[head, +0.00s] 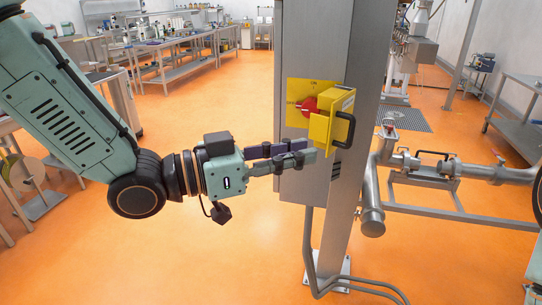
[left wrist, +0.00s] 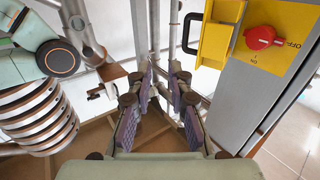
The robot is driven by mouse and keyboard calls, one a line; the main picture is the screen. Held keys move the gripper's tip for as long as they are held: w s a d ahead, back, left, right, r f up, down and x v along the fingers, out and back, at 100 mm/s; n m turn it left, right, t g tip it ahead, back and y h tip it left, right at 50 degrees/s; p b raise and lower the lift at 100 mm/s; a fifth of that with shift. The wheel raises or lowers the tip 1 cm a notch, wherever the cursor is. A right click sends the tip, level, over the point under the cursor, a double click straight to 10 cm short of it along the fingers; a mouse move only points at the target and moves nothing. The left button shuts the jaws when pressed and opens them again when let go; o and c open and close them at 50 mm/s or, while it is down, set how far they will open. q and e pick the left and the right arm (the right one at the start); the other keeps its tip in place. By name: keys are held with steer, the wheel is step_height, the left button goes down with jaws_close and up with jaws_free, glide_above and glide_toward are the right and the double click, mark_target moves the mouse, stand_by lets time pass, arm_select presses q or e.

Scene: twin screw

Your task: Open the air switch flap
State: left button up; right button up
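The air switch is a yellow plate (head: 296,90) on a grey steel column, with a red knob (head: 308,107) in its middle. The yellow flap (head: 327,127) with a black handle (head: 347,130) stands out from the plate on its right side, and the knob is uncovered. The left wrist view shows the flap (left wrist: 214,42), its handle (left wrist: 190,32) and the knob (left wrist: 262,38) at upper right. My left gripper (head: 309,151) is just below the flap; its fingers (left wrist: 161,80) are apart with nothing between them. I cannot tell whether they touch the flap. My right gripper is out of view.
The grey column (head: 340,215) stands right behind the switch, with conduits at its foot. Steel piping (head: 425,165) lies to the right. Workbenches (head: 170,50) line the back left. The orange floor (head: 240,255) is clear left of the column.

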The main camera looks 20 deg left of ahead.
arm_select(q)
steer(key=shift+v, duration=1.55)
